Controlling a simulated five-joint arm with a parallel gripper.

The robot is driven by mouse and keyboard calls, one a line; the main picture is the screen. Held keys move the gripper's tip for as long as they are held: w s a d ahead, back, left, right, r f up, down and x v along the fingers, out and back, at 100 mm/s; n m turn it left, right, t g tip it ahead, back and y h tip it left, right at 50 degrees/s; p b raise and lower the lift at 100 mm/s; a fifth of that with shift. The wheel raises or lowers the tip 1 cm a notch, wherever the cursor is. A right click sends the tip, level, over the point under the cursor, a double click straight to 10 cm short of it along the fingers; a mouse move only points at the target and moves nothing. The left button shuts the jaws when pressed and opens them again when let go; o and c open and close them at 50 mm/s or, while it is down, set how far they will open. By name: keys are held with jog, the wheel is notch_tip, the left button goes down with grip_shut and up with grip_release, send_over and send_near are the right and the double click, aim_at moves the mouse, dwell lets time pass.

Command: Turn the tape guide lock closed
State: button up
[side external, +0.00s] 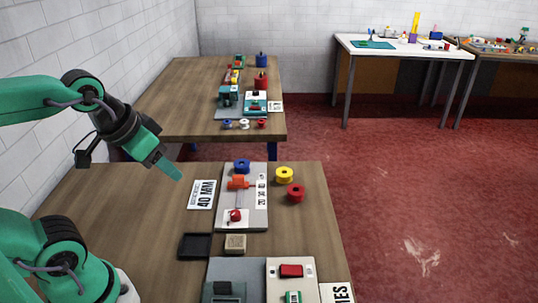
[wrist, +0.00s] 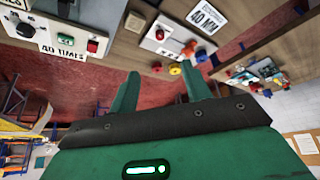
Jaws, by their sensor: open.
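A pale plate (side external: 256,218) on the near bench carries an orange block (side external: 238,182), a blue spool (side external: 242,166) and a round red knob (side external: 236,215). The tape guide lock seems to be on this plate, but I cannot tell which part it is or its setting. In the wrist view, the orange block (wrist: 190,46) and red knob (wrist: 160,34) show beyond the fingers. My gripper (side external: 175,174) is in the air left of the plate, above the bench and apart from everything. In the wrist view my gripper (wrist: 160,84) is open and empty.
A "40 MM" card (side external: 202,194) lies left of the plate. Yellow (side external: 284,174) and red (side external: 296,192) spools stand right of it. A black tray (side external: 195,246) and a small tan block (side external: 235,243) sit in front. Bench is bare at left.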

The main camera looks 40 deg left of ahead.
jog(key=w, duration=0.1)
jog(key=n+g, duration=0.6)
jog(key=n, duration=0.1)
send_over(236, 213)
jog(key=shift+w+f, duration=0.1)
jog(key=shift+f, duration=7.45)
jog(key=shift+f, duration=0.15)
jog(key=shift+a+f, duration=0.1)
jog(key=shift+f, duration=3.65)
jog(key=c, duration=1)
